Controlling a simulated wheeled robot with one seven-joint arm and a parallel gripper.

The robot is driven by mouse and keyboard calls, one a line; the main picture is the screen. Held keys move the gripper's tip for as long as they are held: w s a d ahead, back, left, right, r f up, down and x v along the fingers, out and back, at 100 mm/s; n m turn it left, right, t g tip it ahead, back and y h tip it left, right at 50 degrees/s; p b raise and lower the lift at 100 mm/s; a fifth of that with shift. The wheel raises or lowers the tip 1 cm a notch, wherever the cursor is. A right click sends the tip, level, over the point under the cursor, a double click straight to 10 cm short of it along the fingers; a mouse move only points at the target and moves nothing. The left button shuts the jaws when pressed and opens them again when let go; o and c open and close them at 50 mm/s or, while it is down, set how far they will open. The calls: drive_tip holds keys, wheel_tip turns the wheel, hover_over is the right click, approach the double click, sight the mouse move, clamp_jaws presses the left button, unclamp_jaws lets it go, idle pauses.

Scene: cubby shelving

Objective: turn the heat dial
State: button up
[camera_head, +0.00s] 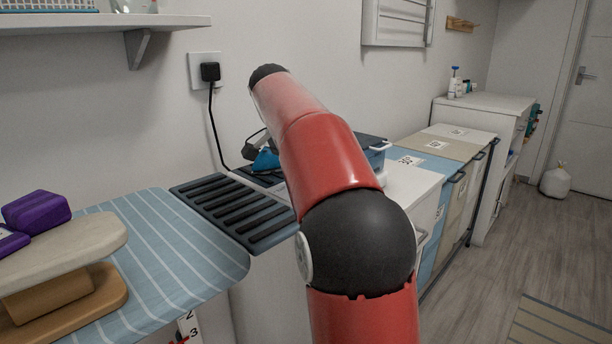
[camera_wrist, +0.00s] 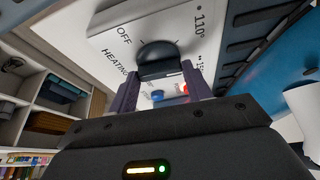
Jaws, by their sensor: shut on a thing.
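The heat dial (camera_wrist: 158,52) is a black round knob on a light panel (camera_wrist: 112,35) in the wrist view. The panel is marked OFF, HEATING and 110°. My gripper (camera_wrist: 163,80) is shut on the dial, with one dark finger on each side of it. The exact contact of the fingertips is hard to see. In the head view my red arm hides the dial and my gripper. Part of a blue iron (camera_head: 266,160) shows just left of my arm there.
A blue and a red small part show below the dial in the wrist view. A striped ironing board (camera_head: 170,240) with a wooden sleeve board (camera_head: 70,250) and a dark ribbed rest (camera_head: 235,210) lie left of my arm. A black cord (camera_head: 212,120) hangs from the wall plug.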

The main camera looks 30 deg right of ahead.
drive_tip(key=m, duration=0.2)
drive_tip(key=m+g, duration=0.1)
drive_tip(key=m, duration=0.1)
drive_tip(key=m+g, duration=0.1)
drive_tip(key=shift+w+m, duration=0.25)
drive_tip(key=shift+m, duration=0.15)
idle(0.4)
drive_tip(key=o, duration=1)
drive_tip(key=shift+r, duration=0.1)
